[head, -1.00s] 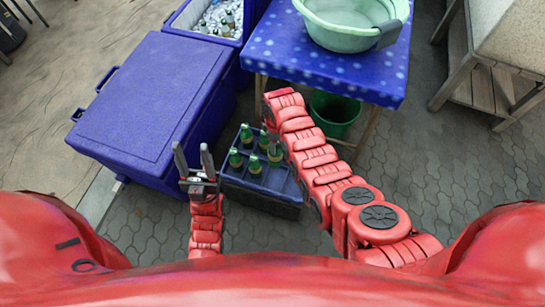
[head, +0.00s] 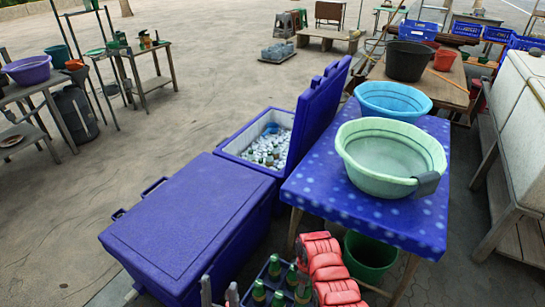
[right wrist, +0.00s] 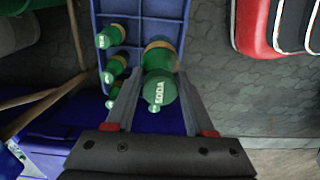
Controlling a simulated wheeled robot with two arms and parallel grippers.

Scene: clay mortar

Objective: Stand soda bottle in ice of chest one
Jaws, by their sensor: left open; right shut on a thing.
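My right gripper (right wrist: 155,88) is shut on a green soda bottle (right wrist: 160,58) with a gold band and "SODA" lettering. The bottle's neck points towards the wrist camera; its base is at a blue crate (right wrist: 140,14), and I cannot tell whether it is lifted clear. The right gripper is hidden in the head view. An open blue chest (head: 236,147) holds ice (head: 262,150) with several bottles in it, its lid (head: 318,105) raised on the right. Which chest is number one is not readable. My left gripper (head: 219,291) is open and empty, left of the crate.
A closed blue chest (head: 180,225) stands in front of the open one. A blue spotted table (head: 330,197) carries a green basin (head: 385,160) and a blue basin (head: 392,98). A green bucket (head: 368,255) sits below. Other bottles (right wrist: 115,68) stand in the crate.

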